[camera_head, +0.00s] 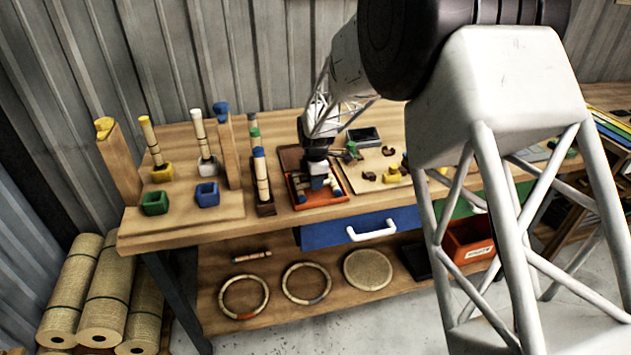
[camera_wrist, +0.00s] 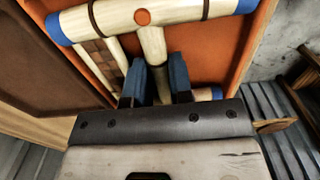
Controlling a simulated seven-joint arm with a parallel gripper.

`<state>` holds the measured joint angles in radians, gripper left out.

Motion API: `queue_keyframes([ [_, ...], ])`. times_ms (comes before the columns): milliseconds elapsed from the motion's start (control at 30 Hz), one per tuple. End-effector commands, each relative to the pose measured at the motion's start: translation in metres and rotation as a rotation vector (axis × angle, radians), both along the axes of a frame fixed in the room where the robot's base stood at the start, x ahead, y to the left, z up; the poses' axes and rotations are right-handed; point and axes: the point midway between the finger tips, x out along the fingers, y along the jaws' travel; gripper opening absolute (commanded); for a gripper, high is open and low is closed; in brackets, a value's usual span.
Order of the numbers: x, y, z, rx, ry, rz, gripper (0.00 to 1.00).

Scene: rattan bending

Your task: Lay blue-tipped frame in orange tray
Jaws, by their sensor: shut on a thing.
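The blue-tipped frame (camera_wrist: 113,20) is pale rattan bars with blue ends and dark bindings. It lies across the orange tray (camera_wrist: 212,32) in the wrist view; I cannot tell whether it touches the tray's floor. My gripper (camera_wrist: 164,62) has its two blue fingers on either side of the frame's middle stem and is shut on it. In the head view my gripper (camera_head: 318,178) is over the orange tray (camera_head: 319,205) on the bench, and my wrist hides part of the frame.
A brown panel (camera_wrist: 35,65) adjoins the tray on the left in the wrist view. A holder with an upright blue-banded stick (camera_head: 261,175) stands left of the tray. A board with small green, brown and yellow pieces (camera_head: 375,160) lies right. Blue and green cups (camera_head: 207,194) are farther left.

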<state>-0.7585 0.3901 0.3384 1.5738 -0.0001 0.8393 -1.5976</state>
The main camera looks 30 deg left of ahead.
Motion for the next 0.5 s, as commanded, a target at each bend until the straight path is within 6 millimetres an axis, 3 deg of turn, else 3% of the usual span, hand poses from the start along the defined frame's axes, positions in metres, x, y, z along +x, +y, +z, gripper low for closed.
queue_keyframes([
  [433,0.0000,0.0000,-0.0039,0.000,0.000,0.000,0.00],
  [467,0.0001,0.0001,-0.0038,0.000,0.000,0.000,0.24],
  [500,0.0001,0.0001,-0.0037,0.000,0.000,0.000,0.30],
])
